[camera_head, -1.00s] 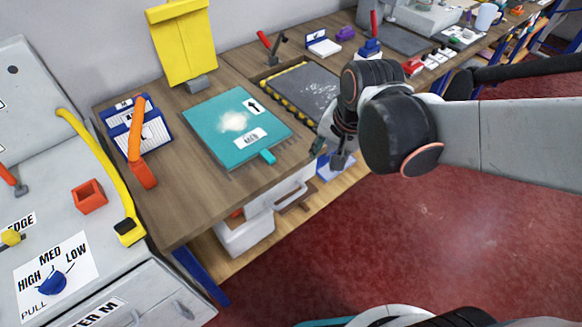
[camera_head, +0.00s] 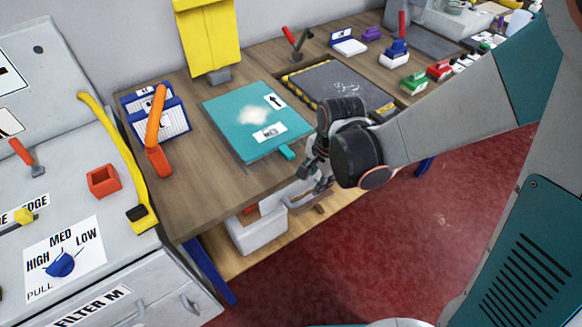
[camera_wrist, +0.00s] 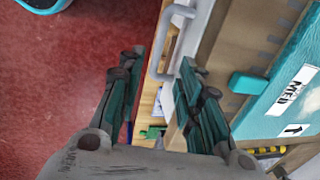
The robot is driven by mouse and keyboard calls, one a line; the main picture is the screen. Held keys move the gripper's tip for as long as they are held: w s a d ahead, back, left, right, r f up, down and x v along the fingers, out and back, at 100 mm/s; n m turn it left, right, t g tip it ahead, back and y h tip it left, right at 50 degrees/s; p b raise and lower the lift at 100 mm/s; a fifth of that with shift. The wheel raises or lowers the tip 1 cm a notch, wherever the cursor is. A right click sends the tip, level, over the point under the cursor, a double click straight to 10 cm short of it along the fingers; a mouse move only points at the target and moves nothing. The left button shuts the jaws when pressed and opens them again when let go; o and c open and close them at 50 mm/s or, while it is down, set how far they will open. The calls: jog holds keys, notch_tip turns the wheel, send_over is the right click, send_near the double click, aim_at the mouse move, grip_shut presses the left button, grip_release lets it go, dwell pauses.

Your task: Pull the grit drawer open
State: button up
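The drawer (camera_head: 272,203) is a pale front under the bench's front edge, below a teal board. It looks closed, though my gripper partly covers it in the head view. Its grey bar handle (camera_wrist: 163,42) shows in the wrist view, standing out from the pale drawer front (camera_wrist: 198,32). My gripper (camera_wrist: 160,67) is open and empty, its dark teal fingers spread apart. The handle's near end lies ahead of and between the fingertips; I cannot tell whether they touch it. In the head view my gripper (camera_head: 312,180) is at the bench's front edge, beside the drawer.
A white bin (camera_head: 255,234) sits on the lower shelf. A grey cabinet (camera_head: 130,285) stands left. Red floor (camera_head: 400,240) in front is clear.

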aim_at(309, 196)
jog(key=f+b, duration=0.1)
jog(key=f, duration=0.2)
jog(key=w+f+b, duration=0.1)
jog(key=f, duration=0.2)
jog(key=a+f+b, duration=0.1)
jog(key=f, duration=0.2)
jog(key=shift+w+f+b, duration=0.2)
jog(key=shift+f+b, duration=0.05)
jog(key=shift+b, duration=0.1)
grip_shut()
